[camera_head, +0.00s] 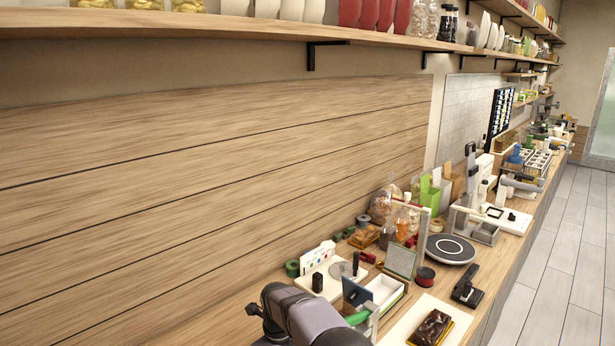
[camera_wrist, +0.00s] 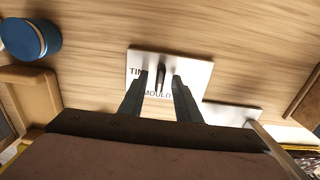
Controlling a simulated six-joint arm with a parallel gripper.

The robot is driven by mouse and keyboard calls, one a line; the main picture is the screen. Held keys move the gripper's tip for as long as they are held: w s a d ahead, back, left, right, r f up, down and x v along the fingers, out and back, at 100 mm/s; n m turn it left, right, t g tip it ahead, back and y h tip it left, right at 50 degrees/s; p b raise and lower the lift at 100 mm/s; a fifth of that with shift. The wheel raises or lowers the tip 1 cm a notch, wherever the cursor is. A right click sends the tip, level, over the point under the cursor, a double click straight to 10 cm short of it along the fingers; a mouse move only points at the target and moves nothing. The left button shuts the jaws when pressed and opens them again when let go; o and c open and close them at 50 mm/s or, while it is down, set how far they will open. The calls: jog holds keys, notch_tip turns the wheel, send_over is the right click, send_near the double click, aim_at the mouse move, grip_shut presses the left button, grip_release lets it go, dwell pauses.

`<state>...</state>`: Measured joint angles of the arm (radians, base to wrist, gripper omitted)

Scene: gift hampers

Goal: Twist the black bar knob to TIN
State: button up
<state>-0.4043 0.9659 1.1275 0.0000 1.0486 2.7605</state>
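In the wrist view, the black bar knob (camera_wrist: 160,78) stands on a white plate (camera_wrist: 197,72). The word TIN is printed to its left and MOULD below it. The bar runs roughly up and down in the picture, its lower end toward MOULD; which end is its pointer I cannot tell. My gripper (camera_wrist: 160,76) is open, one dark finger on each side of the knob, with a visible gap on both sides. In the head view my arm fills the bottom foreground, and I cannot make out the fingertips or this knob there.
In the wrist view a blue round container (camera_wrist: 28,40) and a wooden box (camera_wrist: 30,97) are at left, and a wooden piece (camera_wrist: 304,100) is at right. In the head view, a dark round plate (camera_head: 450,249) and a boxed cake (camera_head: 430,328) stand on the crowded counter.

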jog(key=shift+r+p, duration=2.2)
jog(key=shift+r, duration=1.1)
